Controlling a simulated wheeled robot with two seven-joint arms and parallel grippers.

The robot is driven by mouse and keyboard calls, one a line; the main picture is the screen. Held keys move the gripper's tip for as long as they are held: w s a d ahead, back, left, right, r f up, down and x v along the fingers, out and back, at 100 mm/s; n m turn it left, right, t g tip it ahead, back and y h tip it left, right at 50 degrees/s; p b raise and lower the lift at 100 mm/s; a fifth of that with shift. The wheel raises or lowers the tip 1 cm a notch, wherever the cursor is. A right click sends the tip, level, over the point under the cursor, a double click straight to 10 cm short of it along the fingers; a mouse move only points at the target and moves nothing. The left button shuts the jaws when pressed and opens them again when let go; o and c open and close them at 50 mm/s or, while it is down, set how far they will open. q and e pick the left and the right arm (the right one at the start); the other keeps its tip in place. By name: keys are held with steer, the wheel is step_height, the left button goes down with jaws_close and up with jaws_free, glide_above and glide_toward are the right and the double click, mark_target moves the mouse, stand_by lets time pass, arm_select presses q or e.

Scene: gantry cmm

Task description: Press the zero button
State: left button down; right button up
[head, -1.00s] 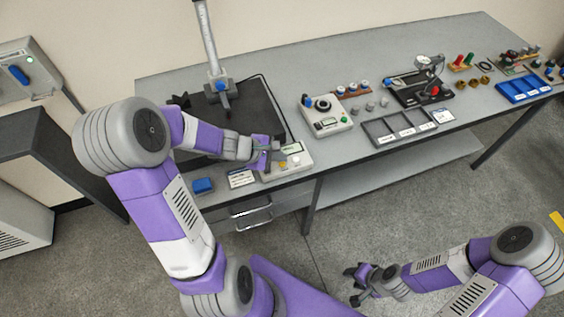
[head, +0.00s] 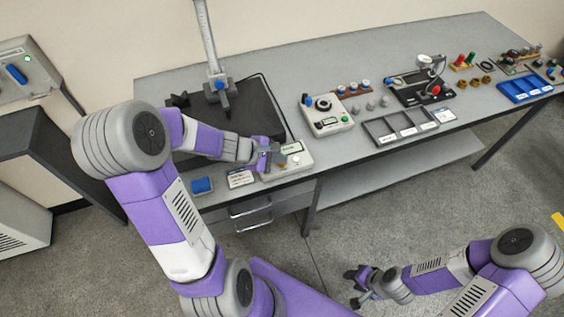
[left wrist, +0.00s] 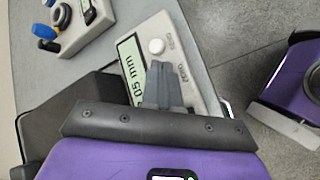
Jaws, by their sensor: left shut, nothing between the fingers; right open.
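The readout box (head: 300,166) stands at the front edge of the bench, with a lit display and small buttons. In the left wrist view, the box (left wrist: 200,80) shows a display (left wrist: 132,70) reading "05 mm" in part and a white round button (left wrist: 157,46). Small labels beside the buttons are too blurred to read surely. My left gripper (head: 281,158) is shut and empty over the box. Its fingertips (left wrist: 163,68) cover the spot beside the white button; whether they touch is unclear. My right gripper (head: 359,285) is open and empty, away from the bench.
A dark plate with a height gauge column (head: 208,45) stands behind the box. A blue block (head: 202,186) and a label card (head: 240,178) lie to its left. A dial control box (head: 326,114), a grey tray (head: 402,127) and a blue tray (head: 515,92) are further right.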

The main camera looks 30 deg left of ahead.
mark_target(279, 165)
arm_select(q)
steer(key=shift+f+b, duration=0.3)
steer(key=shift+r, duration=0.1)
stand_by(0.5)
steer(key=shift+r+p, duration=0.7)
steer(key=shift+r, duration=0.1)
step_height(279, 165, up, 5)
steer(key=p, duration=0.4)
stand_by(0.7)
